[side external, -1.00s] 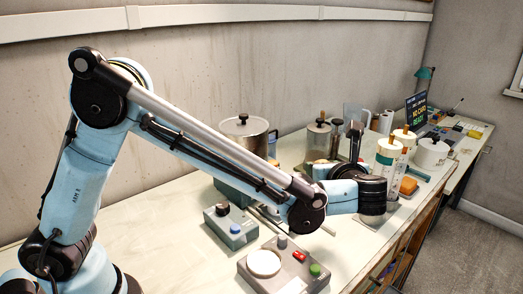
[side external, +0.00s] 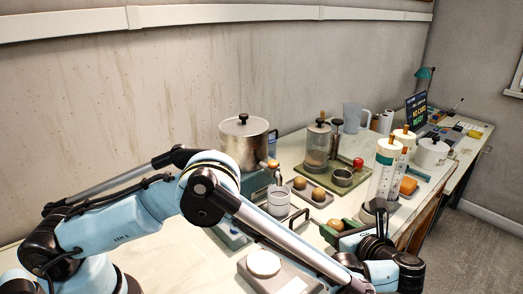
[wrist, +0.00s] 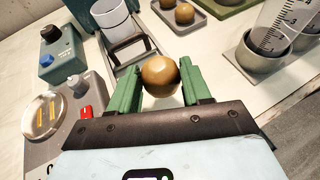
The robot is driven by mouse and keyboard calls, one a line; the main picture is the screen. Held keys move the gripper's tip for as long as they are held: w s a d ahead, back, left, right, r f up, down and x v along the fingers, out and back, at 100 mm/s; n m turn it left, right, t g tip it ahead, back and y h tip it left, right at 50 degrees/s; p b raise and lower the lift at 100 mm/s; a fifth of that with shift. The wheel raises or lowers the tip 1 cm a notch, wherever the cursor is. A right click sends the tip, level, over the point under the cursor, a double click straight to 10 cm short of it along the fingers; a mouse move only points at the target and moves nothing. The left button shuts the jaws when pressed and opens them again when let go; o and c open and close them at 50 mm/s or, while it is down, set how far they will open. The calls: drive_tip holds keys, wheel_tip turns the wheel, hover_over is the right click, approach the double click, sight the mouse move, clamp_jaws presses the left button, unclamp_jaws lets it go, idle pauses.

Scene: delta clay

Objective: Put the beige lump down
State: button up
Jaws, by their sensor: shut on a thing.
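The beige lump (wrist: 160,75) is a round, brownish-tan ball. My gripper (wrist: 160,88) is shut on it, with one green finger on each side. In the side external view the lump (side external: 335,225) shows at the ends of the fingers, near the front right of the bench. The lump appears to be over bare bench top; I cannot tell whether it touches the surface. Two similar lumps sit on a small grey tray (wrist: 197,24) farther back. My wrist hides part of the bench below the gripper.
A white cup (side external: 278,202) stands behind and left of my gripper. A control box (wrist: 90,92) with a red switch and round dish is at the left. Clear graduated cylinders (side external: 384,175) in grey bases stand at the right. Some bench between these is free.

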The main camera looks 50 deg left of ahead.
drive_tip(key=shift+f, duration=1.7)
drive_tip(key=shift+f, duration=0.1)
drive_tip(key=o, duration=1.1)
